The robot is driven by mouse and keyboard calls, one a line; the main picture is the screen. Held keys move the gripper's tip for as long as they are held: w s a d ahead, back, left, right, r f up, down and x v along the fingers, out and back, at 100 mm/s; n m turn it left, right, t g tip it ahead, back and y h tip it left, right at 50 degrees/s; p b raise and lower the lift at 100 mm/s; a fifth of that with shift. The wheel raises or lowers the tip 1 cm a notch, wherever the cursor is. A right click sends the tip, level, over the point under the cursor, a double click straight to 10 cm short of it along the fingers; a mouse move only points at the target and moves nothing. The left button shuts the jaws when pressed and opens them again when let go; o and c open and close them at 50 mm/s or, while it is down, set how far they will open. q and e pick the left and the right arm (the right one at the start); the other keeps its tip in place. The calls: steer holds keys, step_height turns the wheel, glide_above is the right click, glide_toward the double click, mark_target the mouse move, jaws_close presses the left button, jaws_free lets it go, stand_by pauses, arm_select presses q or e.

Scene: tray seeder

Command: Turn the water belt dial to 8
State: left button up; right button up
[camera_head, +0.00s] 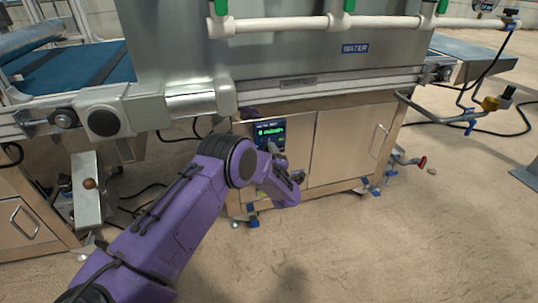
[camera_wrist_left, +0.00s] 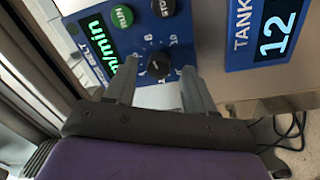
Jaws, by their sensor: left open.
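The blue water belt panel (camera_head: 270,131) is on the cabinet front below the WATER housing in the head view, with a lit green display. In the left wrist view its black dial (camera_wrist_left: 158,66) shows below a green RUN button (camera_wrist_left: 122,16) and a black STOP button (camera_wrist_left: 163,7). My left gripper (camera_wrist_left: 160,65) is open, with one finger on each side of the dial. I cannot tell whether the fingers touch it. The dial's setting is too small to read. In the head view my left arm reaches the panel and partly hides it. My right gripper is not in view.
A blue TANK display (camera_wrist_left: 262,34) reading 12 is right of the panel in the left wrist view. The steel cabinet (camera_head: 345,146) stands under the conveyor machine. A white pipe (camera_head: 285,25) runs above. The floor (camera_head: 420,240) in front is clear.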

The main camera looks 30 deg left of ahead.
arm_select(q)
steer(key=p+v, duration=0.2)
steer(key=v, duration=0.8)
steer(key=shift+d, duration=0.1)
